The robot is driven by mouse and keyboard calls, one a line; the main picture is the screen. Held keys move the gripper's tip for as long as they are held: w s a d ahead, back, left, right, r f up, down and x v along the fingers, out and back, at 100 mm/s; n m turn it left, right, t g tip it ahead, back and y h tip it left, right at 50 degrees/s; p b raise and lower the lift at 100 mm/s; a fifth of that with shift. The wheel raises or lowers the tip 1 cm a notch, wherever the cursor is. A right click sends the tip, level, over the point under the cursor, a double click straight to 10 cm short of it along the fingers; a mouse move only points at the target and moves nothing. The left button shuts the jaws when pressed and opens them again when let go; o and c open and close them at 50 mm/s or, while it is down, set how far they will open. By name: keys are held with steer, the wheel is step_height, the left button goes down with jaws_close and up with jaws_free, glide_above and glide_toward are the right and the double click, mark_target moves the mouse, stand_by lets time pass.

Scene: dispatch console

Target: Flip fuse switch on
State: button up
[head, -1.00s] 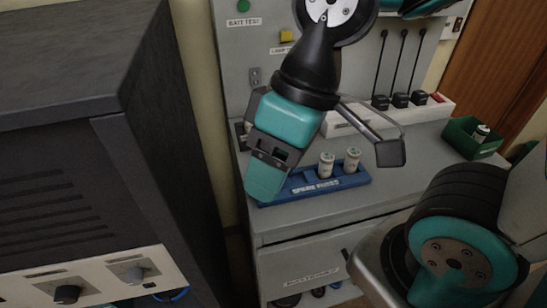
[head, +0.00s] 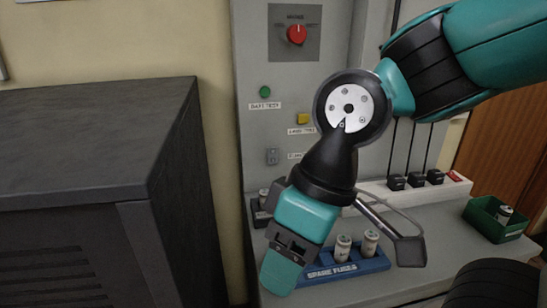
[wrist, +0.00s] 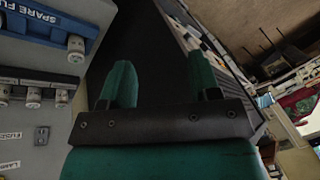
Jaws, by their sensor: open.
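A small grey switch plate (head: 272,156) is on the grey panel, left of my wrist in the head view. It also shows at the lower left of the wrist view (wrist: 41,136), near a "FUSES" label (wrist: 9,136). Its lever position is too small to tell. My gripper (head: 283,270) hangs in front of the console, below the switch plate and apart from it, pointing down. In the wrist view its two teal fingers (wrist: 160,82) are spread with nothing between them. Fuses with white ends sit in a dark holder (wrist: 36,80) below the switch plate.
A red knob (head: 297,34), green button (head: 265,91) and yellow button (head: 303,119) are on the panel. A blue spare-fuse rack (head: 345,267) holds two fuses. A dark cabinet (head: 95,150) stands left. A green bin (head: 497,218) is at the right.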

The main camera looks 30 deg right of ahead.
steer(key=shift+w, duration=0.1)
steer(key=c, duration=0.4)
steer(key=w, duration=0.1)
steer(key=w+p, duration=0.1)
steer(key=w+r, duration=0.1)
steer(key=shift+w+d+n+t, duration=0.2)
steer(key=shift+d+n+t, duration=0.05)
steer(key=shift+n+t, duration=0.05)
jaws_close()
steer(key=w+d+n+t+p, duration=0.2)
steer(key=w+d+p, duration=0.25)
steer(key=w, duration=0.85)
steer(key=w+d+f+n+t+h+p, duration=0.1)
steer(key=w+d+f+n+t+p, duration=0.1)
steer(key=w+d, duration=0.9)
steer(key=d+n+t, duration=0.1)
steer(key=d+n, duration=0.1)
steer(key=d, duration=0.1)
steer(key=shift+w+d+t, duration=0.15)
steer(key=shift+w+t, duration=0.25)
